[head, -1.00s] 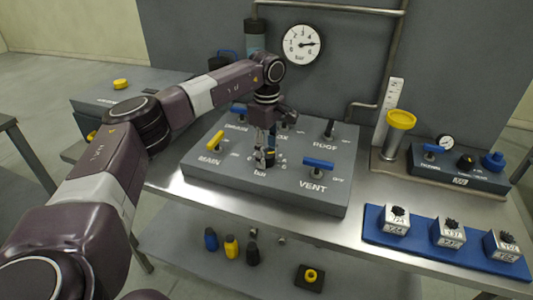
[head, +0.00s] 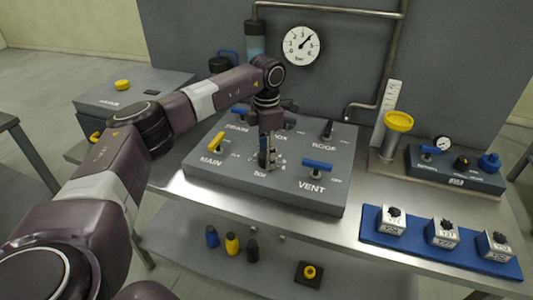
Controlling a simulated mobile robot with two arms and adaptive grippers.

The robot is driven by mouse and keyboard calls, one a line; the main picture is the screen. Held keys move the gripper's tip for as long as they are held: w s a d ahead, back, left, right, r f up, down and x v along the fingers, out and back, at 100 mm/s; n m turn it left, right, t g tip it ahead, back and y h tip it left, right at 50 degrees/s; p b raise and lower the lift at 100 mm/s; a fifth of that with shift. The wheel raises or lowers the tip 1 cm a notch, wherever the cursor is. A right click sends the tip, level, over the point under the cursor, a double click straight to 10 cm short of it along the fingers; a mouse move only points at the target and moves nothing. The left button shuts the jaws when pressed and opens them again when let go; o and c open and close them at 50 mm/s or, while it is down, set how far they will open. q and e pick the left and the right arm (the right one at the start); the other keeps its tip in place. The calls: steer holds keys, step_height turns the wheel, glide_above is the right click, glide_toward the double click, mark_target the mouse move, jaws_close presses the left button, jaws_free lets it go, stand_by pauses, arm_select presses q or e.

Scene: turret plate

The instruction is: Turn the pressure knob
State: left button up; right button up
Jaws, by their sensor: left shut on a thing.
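The grey turret plate panel (head: 213,186) lies on the metal bench, with labels such as MAIN, DRAIN, ROOF and VENT. The dark pressure knob (head: 263,163) stands at its front middle, with a numbered scale around it and a small label in front. My left gripper (head: 266,158) reaches down from above and is shut on this knob; its fingers hide much of it. The round white gauge (head: 301,45) on the back wall has its black needle pointing up and to the right. My right gripper is not in view.
A blue VENT lever (head: 318,164) and a yellow MAIN lever (head: 216,142) flank the knob. A black ROOF handle (head: 328,130) stands behind. A yellow funnel cup (head: 398,122) and a blue mat (head: 375,238) with metal blocks are at right.

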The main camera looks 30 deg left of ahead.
arm_select(q)
steer(key=n+p, duration=0.1)
steer(key=n, duration=0.5)
steer(key=shift+w+r+n, duration=0.1)
steer(key=shift+r+n, duration=0.05)
steer(key=shift+n, duration=0.15)
stand_by(0.4)
steer(key=o, duration=1.2)
steer(key=shift+c, duration=0.2)
step_height(320, 180, up, 12)
